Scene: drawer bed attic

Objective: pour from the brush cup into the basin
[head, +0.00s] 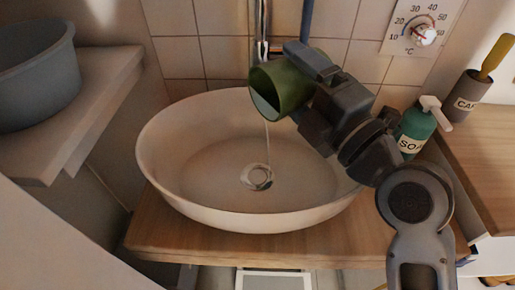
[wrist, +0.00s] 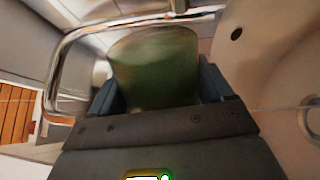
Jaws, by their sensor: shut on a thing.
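The green brush cup (head: 281,88) is tilted on its side above the basin, its mouth facing down and left in the head view. A thin stream of liquid falls from its rim toward the drain. The basin (head: 165,180) is a pale oval bowl on a wooden counter. My gripper (head: 308,72) is shut on the cup, over the back right part of the basin. In the wrist view the cup (wrist: 155,75) fills the space between the fingers, and the basin (wrist: 265,50) shows at the right. How much liquid is left inside the cup is hidden.
A metal faucet (head: 262,30) stands behind the cup, close to it; it also curves around the cup in the wrist view (wrist: 75,40). A green soap bottle (head: 415,128) is right of the basin. A grey tub (head: 35,75) sits on the left shelf (head: 90,100).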

